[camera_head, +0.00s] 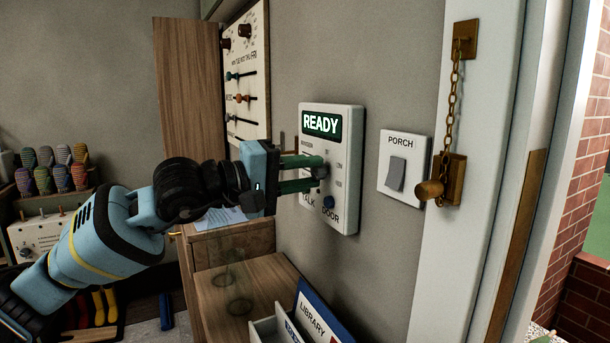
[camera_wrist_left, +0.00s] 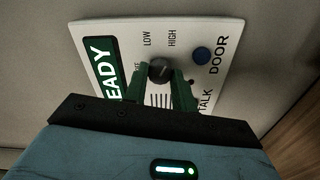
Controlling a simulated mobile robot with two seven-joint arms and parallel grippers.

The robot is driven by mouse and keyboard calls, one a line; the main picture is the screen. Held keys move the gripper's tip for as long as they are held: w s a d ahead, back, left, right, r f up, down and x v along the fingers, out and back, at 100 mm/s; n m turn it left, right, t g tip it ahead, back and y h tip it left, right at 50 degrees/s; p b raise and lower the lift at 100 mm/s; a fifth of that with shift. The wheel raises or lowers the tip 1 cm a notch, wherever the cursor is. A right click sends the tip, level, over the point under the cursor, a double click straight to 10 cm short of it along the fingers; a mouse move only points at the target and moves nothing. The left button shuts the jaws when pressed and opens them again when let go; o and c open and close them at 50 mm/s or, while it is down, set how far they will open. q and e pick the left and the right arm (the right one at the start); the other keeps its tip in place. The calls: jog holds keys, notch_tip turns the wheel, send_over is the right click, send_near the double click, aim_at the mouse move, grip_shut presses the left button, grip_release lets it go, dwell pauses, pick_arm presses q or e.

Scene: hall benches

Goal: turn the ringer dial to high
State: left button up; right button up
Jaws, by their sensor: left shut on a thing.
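The ringer dial (camera_wrist_left: 160,70) is a small dark round knob on the white door panel (camera_head: 346,150). The labels LOW and HIGH show beside it in the left wrist view, and a third label is partly hidden. A short pale mark shows on the dial, but I cannot tell exactly which label it points to. My left gripper (camera_head: 325,170) reaches the panel from the left, its two green fingers shut on the dial from either side. The panel's lit green display (camera_head: 321,124) reads READY. My right gripper is not in view.
A blue DOOR button (camera_head: 328,202) sits low on the panel. A PORCH switch (camera_head: 397,174) and a door chain (camera_head: 455,85) are to the right. A slider board (camera_head: 247,75) hangs to the left. A wooden cabinet (camera_head: 240,285) with a LIBRARY box stands below.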

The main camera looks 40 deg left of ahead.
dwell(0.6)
pick_arm(q)
jog(key=o, duration=1)
